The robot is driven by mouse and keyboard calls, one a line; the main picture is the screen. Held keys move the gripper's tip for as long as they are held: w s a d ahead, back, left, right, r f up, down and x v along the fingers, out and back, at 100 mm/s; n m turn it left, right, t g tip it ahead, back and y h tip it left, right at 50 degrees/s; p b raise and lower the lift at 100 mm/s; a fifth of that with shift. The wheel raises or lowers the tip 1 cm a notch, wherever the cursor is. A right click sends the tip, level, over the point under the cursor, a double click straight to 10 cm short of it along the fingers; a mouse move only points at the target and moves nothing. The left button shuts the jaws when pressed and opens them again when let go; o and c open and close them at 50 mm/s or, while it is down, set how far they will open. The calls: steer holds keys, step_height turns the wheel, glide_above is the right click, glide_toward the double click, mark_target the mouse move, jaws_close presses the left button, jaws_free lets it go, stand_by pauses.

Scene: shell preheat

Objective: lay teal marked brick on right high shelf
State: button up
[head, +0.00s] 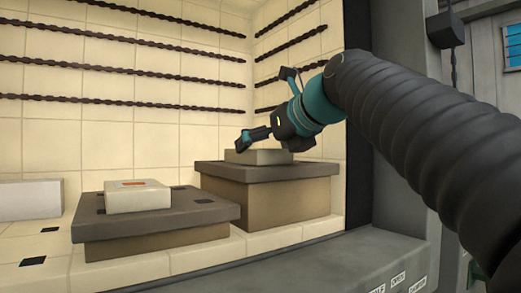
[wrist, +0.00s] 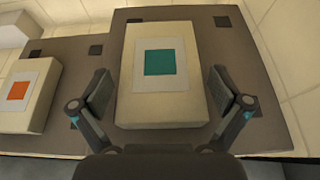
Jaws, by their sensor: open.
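The teal marked brick (wrist: 166,95) is a cream block with a teal square on a white label. It lies flat on the right high shelf (wrist: 225,60), a grey-brown slab. In the head view the brick (head: 258,156) shows on that taller shelf (head: 270,172), partly behind my gripper. My gripper (wrist: 160,98) is open, with one finger on each side of the brick near its close end. Gaps show between the fingers and the brick's sides. In the head view my gripper (head: 243,143) is low over the brick.
An orange-marked brick (head: 138,196) lies on the lower left shelf (head: 160,222); it also shows in the wrist view (wrist: 20,95). A plain pale block (head: 30,199) stands at the far left. Dark heating coils (head: 120,54) line the tiled walls behind.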

steer(key=v, duration=1)
steer(key=shift+s+d, duration=0.15)
steer(key=shift+s, duration=0.05)
